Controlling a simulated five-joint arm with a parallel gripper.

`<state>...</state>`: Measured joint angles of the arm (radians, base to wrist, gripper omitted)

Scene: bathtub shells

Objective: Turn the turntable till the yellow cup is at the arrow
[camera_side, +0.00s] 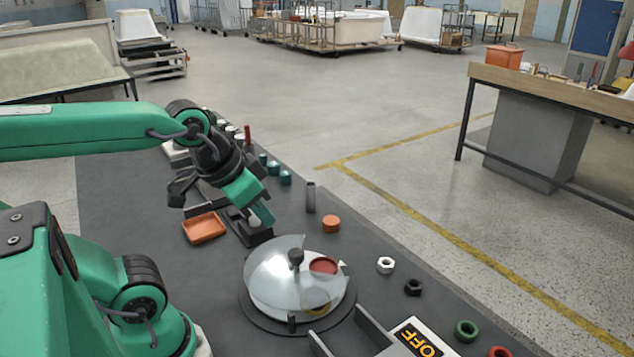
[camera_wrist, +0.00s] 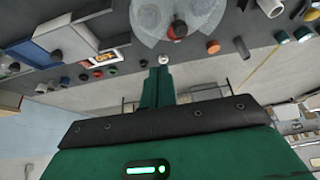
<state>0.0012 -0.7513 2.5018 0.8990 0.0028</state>
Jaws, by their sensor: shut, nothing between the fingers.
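The turntable (camera_side: 268,299) is a pale disc on a dark round base, with a dark knob (camera_side: 295,258) standing up from it. A red round cup (camera_side: 323,266) shows at its right side, beside a small white pointer (camera_side: 342,265) that looks like the arrow. A faint yellow ring (camera_side: 316,309), perhaps the yellow cup, shows at the front edge, partly veiled by a cloudy cover. A short dark peg (camera_side: 291,322) stands at the front rim. My gripper (camera_side: 263,215) is shut and empty, above and behind the turntable. Its tip shows in the wrist view (camera_wrist: 162,73), apart from the disc.
An orange tray (camera_side: 204,228) lies left of my gripper. An orange cylinder (camera_side: 331,224) and a grey cylinder (camera_side: 310,198) stand behind the turntable. A white nut (camera_side: 385,265) and black nut (camera_side: 412,287) lie right. An OFF sign (camera_side: 418,342) is at the front.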

